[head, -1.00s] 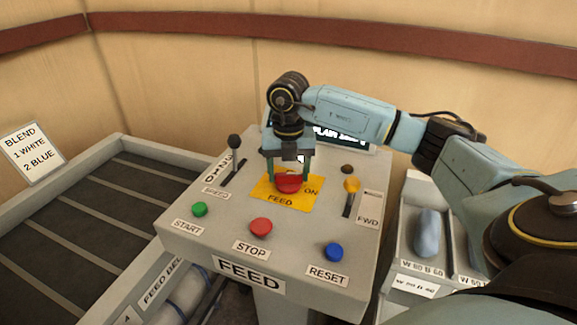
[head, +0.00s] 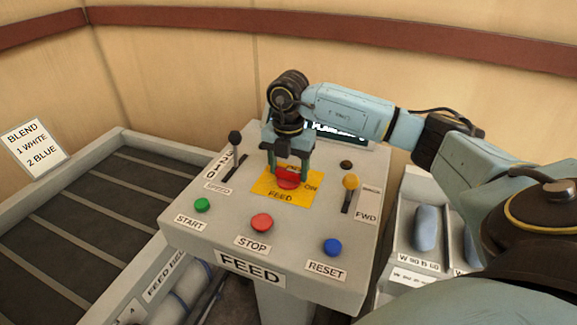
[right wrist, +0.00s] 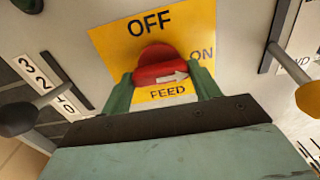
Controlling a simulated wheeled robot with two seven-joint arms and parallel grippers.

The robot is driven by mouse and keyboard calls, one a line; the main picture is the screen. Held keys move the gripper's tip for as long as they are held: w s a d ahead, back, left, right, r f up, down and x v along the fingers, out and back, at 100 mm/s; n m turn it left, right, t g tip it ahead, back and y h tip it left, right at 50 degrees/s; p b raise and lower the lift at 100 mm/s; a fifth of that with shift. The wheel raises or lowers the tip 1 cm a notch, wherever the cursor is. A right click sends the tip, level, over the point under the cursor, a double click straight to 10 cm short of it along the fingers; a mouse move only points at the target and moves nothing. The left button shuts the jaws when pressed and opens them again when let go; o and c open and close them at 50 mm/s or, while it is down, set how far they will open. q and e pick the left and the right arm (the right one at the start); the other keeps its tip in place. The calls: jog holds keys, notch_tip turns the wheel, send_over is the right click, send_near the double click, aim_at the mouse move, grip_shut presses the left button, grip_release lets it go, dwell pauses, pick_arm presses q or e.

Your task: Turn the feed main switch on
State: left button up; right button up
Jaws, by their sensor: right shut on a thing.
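The feed main switch is a red rotary knob (head: 288,182) on a yellow plate (head: 268,190) marked OFF, ON and FEED, near the middle of the feed console. In the right wrist view the knob (right wrist: 156,56) shows a white arrow pointing right, toward the side where ON is printed; OFF is printed above it. My right gripper (head: 288,172) reaches down from above and is shut on the knob, one green finger on each side. In the right wrist view the gripper (right wrist: 162,88) hides part of the plate. My left gripper is out of view.
The grey console (head: 300,215) also holds a black lever (head: 235,140), a yellow lever (head: 350,183), and green (head: 203,205), red (head: 262,222) and blue (head: 333,247) buttons. A slatted conveyor (head: 90,205) lies left. A bin (head: 400,225) with blue pillows stands right.

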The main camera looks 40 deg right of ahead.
aim_at(289, 170)
jog(key=o, duration=1)
notch_tip(289, 170, up, 13)
jog(key=shift+r, duration=0.2)
dwell(0.5)
